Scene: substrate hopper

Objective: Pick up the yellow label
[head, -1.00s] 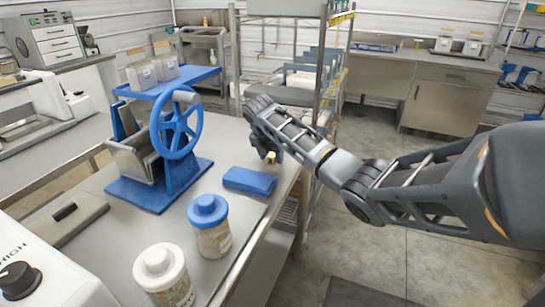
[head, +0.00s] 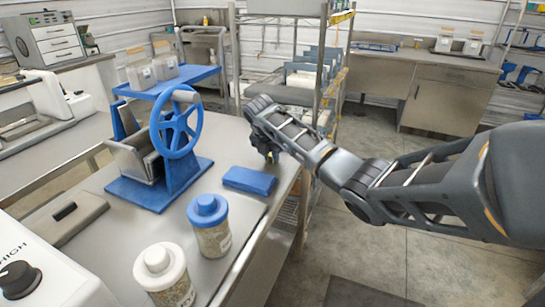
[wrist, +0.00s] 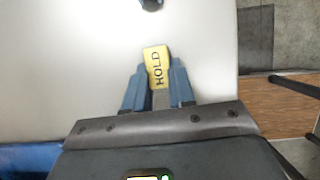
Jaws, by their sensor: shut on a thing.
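The yellow label (wrist: 156,65), marked "HOLD", sits between the two blue fingertips of my gripper (wrist: 159,88) in the wrist view. My gripper is shut on it, and its lettered face shows to the camera. In the head view my gripper (head: 272,157) points down over the steel table's right side, just behind the blue block. The label itself does not show clearly there. I cannot tell whether it still touches the table.
A blue block (head: 249,180) lies just in front of my gripper. A blue hand-wheel device (head: 172,140) stands to the left. A blue-lidded jar (head: 211,230) and a white-lidded jar (head: 164,278) stand nearer. The table (head: 233,238) ends close on the right.

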